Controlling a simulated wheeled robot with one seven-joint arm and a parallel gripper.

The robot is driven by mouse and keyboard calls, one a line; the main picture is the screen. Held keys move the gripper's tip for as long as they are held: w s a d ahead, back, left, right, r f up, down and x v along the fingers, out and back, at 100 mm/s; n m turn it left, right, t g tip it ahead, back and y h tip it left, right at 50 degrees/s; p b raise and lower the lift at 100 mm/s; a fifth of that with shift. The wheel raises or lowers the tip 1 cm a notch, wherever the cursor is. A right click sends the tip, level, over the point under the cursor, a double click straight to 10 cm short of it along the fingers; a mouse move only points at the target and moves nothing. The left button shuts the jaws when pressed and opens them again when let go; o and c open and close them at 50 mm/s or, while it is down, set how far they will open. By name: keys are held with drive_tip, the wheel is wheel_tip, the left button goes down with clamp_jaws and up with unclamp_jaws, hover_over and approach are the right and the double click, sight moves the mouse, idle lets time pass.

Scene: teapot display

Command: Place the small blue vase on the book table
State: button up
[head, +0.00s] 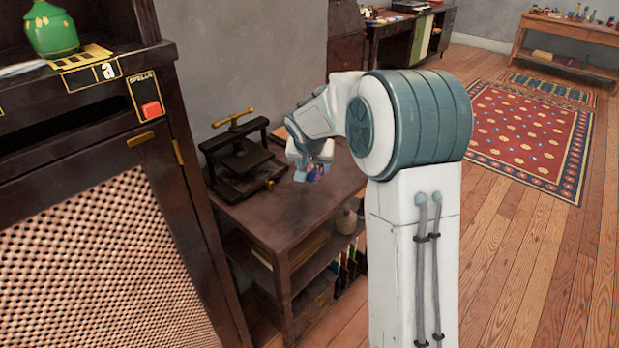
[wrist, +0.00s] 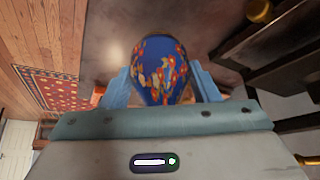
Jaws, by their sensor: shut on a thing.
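The small blue vase (wrist: 160,72) has orange, yellow and white patches and fills the middle of the wrist view. My gripper (wrist: 162,92) is shut on it, with a light blue finger on each side. In the head view my gripper (head: 308,174) is over the dark wooden book table (head: 290,212), and only a small part of the vase (head: 316,170) shows there. I cannot tell whether the vase touches the table top or is a little above it.
A dark book press (head: 238,162) with a brass handle stands on the table's left part, close to my gripper. Lower shelves hold books and a small pot (head: 346,220). A tall dark cabinet (head: 150,200) with a green vase (head: 52,28) stands at left. The table's front right top is bare.

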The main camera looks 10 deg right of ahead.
sight(309, 176)
drive_tip(key=shift+w+a+f, duration=0.35)
drive_tip(key=shift+w, duration=0.15)
drive_tip(key=shift+f+b, duration=0.35)
drive_tip(key=shift+f, duration=1.6)
drive_tip(key=shift+f, duration=0.15)
drive_tip(key=o, duration=1.1)
